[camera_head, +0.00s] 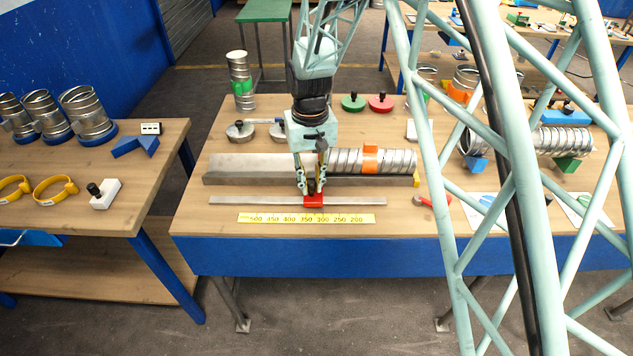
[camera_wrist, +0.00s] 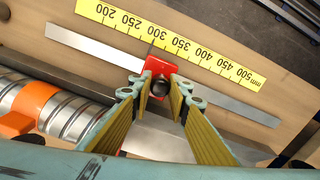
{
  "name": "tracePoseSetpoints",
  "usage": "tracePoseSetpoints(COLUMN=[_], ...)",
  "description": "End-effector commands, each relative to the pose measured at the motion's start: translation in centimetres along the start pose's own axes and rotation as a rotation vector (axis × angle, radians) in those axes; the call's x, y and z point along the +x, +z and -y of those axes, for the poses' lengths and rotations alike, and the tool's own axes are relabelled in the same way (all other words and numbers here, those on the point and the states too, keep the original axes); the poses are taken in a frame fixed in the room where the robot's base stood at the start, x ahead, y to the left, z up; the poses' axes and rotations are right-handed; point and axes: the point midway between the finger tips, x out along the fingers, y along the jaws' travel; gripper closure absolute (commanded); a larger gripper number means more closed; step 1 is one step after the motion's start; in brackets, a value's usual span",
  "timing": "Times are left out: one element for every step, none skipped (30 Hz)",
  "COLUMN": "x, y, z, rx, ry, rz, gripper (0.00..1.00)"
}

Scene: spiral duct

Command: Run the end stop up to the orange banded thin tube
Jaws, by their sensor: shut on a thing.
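The end stop is a red block (camera_head: 316,201) with a dark knob, sitting on a flat metal rail (camera_head: 250,201) along the front of the table. It also shows in the wrist view as a red stop (camera_wrist: 158,66), near the 300 mark of the scale. My gripper (camera_head: 313,190) is shut on the end stop's knob from above. The orange banded thin tube (camera_head: 345,161) is a spiral metal tube lying in the trough behind the rail, with an orange band (camera_head: 370,158) around it. Its left end is partly hidden behind my gripper.
A yellow millimetre scale (camera_head: 306,218) lies in front of the rail. The grey trough (camera_head: 250,168) is empty at its left. A red-handled tool (camera_head: 432,201) lies to the right. Round lidded pieces (camera_head: 240,131) and a green-banded tube (camera_head: 241,82) stand behind.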

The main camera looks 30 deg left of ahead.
Motion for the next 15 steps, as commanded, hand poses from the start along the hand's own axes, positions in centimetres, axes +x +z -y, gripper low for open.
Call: tracePoseSetpoints(x=[0.01, 0.01, 0.01, 0.01, 0.01, 0.01, 0.01, 0.01, 0.01, 0.01, 0.01, 0.01, 0.01, 0.01, 0.01], y=[0.05, 0.06, 0.07, 0.08, 0.09, 0.1, 0.1, 0.1, 0.11, 0.11, 0.12, 0.13, 0.13, 0.13, 0.12], z=[-0.12, -0.11, -0.11, -0.12, -0.13, -0.16, -0.17, -0.18, -0.2, -0.21, -0.22, -0.23, -0.23, -0.22, -0.2], rx=[-0.002, -0.003, -0.004, -0.004, -0.004, -0.004, -0.004, -0.004, -0.004, -0.004, -0.004, -0.004, -0.004, -0.003, -0.003], ry=[0.001, 0.001, 0.002, 0.002, 0.002, 0.002, 0.002, 0.002, 0.002, 0.002, 0.002, 0.002, 0.002, 0.002, 0.002], rz=[0.0, 0.0, 0.001, 0.001, 0.001, 0.001, 0.001, 0.001, 0.001, 0.001, 0.002, 0.002, 0.002, 0.002, 0.002], gripper=[0.91, 0.91, 0.91, 0.91, 0.91, 0.91, 0.91, 0.91, 0.91, 0.91, 0.91, 0.82, 0.79, 0.76, 0.73])
